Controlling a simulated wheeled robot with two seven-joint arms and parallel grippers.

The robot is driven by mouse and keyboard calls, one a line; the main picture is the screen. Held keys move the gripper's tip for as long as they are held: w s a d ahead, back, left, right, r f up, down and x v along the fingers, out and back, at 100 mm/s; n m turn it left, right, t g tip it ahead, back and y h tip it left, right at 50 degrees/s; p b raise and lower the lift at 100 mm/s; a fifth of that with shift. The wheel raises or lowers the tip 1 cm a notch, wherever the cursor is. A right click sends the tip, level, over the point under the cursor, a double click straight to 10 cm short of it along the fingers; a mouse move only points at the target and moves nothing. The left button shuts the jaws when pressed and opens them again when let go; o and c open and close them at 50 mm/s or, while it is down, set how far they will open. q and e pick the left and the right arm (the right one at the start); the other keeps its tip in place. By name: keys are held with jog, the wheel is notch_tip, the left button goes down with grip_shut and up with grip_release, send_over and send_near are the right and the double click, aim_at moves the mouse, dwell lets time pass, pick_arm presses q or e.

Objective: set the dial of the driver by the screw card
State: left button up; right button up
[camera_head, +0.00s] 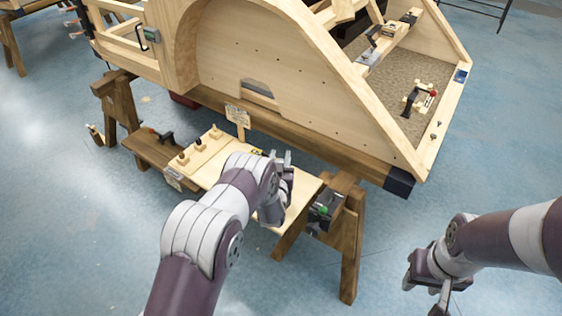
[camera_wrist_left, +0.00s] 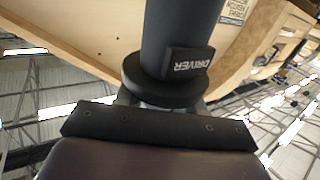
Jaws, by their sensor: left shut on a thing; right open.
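The driver (camera_wrist_left: 178,35) fills the middle of the left wrist view as a dark cylinder with a raised block lettered DRIVER. A wide dark ring (camera_wrist_left: 165,88) sits at its lower end; I cannot tell whether this is the dial, and no setting is readable. My left gripper (camera_head: 282,160) is shut on the driver above the work board; in the head view the arm hides most of it. A small card on a post (camera_head: 238,116), perhaps the screw card, stands behind the board; its text is too small to read. My right gripper (camera_head: 430,286) is open and empty over the floor.
The pale work board (camera_head: 210,158) holds several small knobbed pieces on its left. A large wooden body frame (camera_head: 270,70) rises behind it on trestles (camera_head: 350,240). A dark clamp with a green spot (camera_head: 323,208) is at the board's right. Floor at right is clear.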

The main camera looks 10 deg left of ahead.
pick_arm(q)
jog(key=n+g+y+b, duration=0.1)
jog(key=n+y+b, duration=0.1)
jog(key=y, duration=0.1)
jog(key=n+g+y+b, duration=0.1)
jog(key=n+y+b, duration=0.1)
jog(key=y, duration=0.1)
jog(key=n+g+y+b, duration=0.1)
jog(key=n+y+b, duration=0.1)
jog(key=shift+s+a+f+g+y+b, duration=0.15)
jog(key=shift+a+f+g+y+b, duration=0.15)
jog(key=shift+a+f+g+y, duration=0.1)
jog(key=shift+s+a+r+n+g+y+b, duration=0.1)
jog(key=shift+s+n+g+y+b, duration=0.05)
jog(key=shift+n+g+y+b, duration=0.9)
jog(key=shift+a+r+n+g+y+b, duration=0.1)
jog(key=shift+r+n+g+y+b, duration=0.1)
jog(key=shift+n+g+y+b, duration=0.4)
jog(key=shift+s, duration=0.1)
jog(key=o, duration=1)
jog(key=shift+c, duration=0.2)
jog(key=v, duration=1.2)
jog(key=shift+d, duration=0.35)
